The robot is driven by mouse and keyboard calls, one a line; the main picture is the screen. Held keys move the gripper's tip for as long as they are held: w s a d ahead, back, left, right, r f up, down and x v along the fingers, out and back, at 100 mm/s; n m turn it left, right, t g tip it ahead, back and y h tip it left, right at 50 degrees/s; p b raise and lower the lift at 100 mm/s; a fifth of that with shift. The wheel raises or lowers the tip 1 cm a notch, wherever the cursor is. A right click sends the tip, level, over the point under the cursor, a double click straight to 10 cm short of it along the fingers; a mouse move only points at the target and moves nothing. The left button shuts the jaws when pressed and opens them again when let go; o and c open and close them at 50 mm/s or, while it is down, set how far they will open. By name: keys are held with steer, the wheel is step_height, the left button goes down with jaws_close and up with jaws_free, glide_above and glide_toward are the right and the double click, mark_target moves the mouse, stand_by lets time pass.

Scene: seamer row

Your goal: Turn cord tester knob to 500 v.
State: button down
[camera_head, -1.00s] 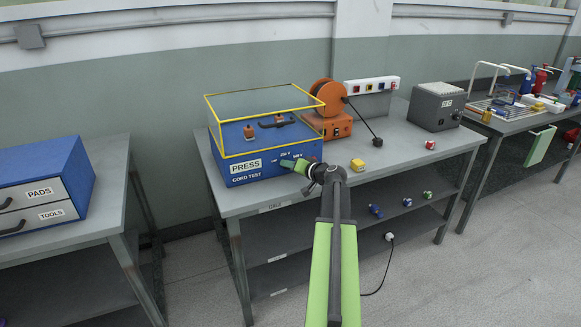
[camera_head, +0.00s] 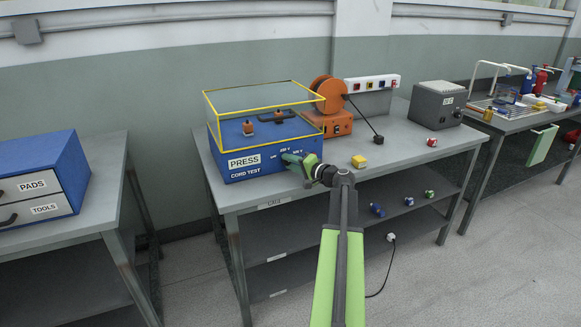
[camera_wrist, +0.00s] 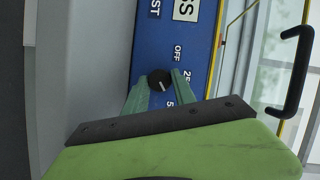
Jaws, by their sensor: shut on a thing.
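In the head view my gripper (camera_head: 287,158) hides the knob.
An orange cord reel (camera_head: 333,122), a white socket strip (camera_head: 371,88) and a grey box (camera_head: 436,107) stand to the right. A yellow block (camera_head: 359,161) lies on the bench near my arm. The front of the bench is otherwise mostly clear.

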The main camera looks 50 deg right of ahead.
steer(key=shift+m, duration=0.4)
steer(key=c, duration=1)
jaws_free()
steer(key=shift+c, duration=0.2)
steer(key=s+r+p, duration=0.1)
steer(key=s, duration=1.6)
steer(key=shift+s+r, duration=0.25)
steer(key=shift+r, duration=0.05)
